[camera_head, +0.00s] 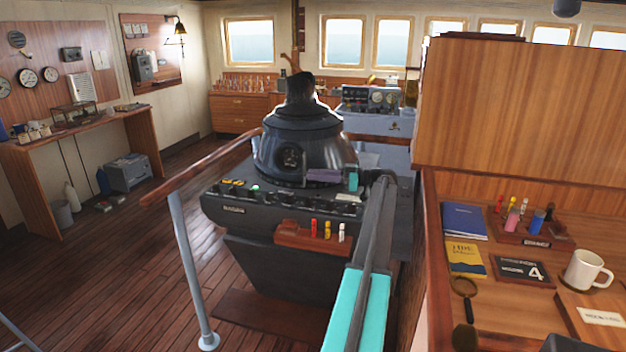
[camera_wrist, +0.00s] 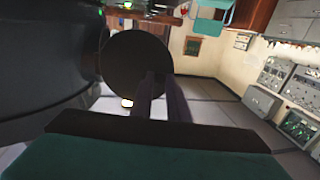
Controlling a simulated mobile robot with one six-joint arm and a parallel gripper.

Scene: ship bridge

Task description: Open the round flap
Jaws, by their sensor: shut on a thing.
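The round flap (camera_wrist: 130,62) is a dark disc beside the black dome (camera_wrist: 45,65) in the wrist view. It appears to stand out from the dome's side, with its face toward the camera. In the head view the dome (camera_head: 300,135) sits on the dark console, and a round recess (camera_head: 290,157) shows on its side. The flap itself is hard to pick out there. My gripper (camera_wrist: 160,80) has its purple fingers shut on the flap's lower right edge. In the head view my gripper (camera_head: 322,175) is close against the dome's lower right side.
The console front (camera_head: 285,205) carries switches and a wooden rack (camera_head: 312,236) with coloured sticks below my gripper. A metal railing (camera_head: 190,265) stands at the left. A wooden desk (camera_head: 520,270) with books and a mug (camera_head: 585,270) is at the right.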

